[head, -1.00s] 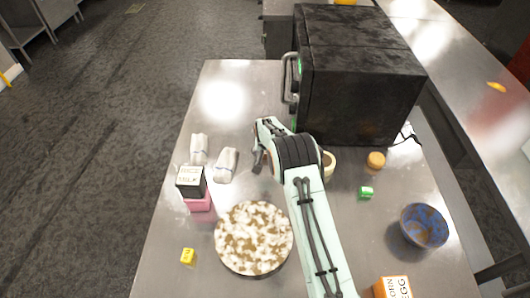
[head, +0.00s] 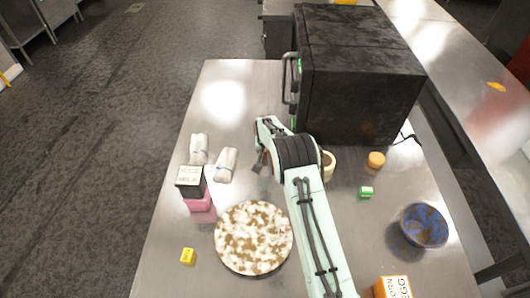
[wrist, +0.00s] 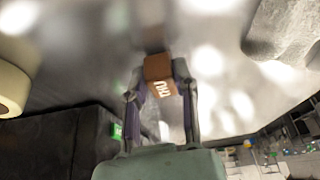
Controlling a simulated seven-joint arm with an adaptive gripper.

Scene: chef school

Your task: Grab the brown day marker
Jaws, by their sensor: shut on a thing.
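The brown day marker (wrist: 160,73) is a small cube with white "THU" lettering. In the wrist view it sits between the fingertips of my gripper (wrist: 160,88), which is shut on it. In the head view my gripper (head: 261,162) is at the end of the pale green arm, left of the black oven, and the marker is mostly hidden there. I cannot tell exactly how high it is above the metal table.
The black oven (head: 360,80) stands behind. A speckled round board (head: 254,238), yellow cube (head: 187,256), green cube (head: 366,192), tape roll (head: 328,166) and blue bowl (head: 424,226) surround the arm.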

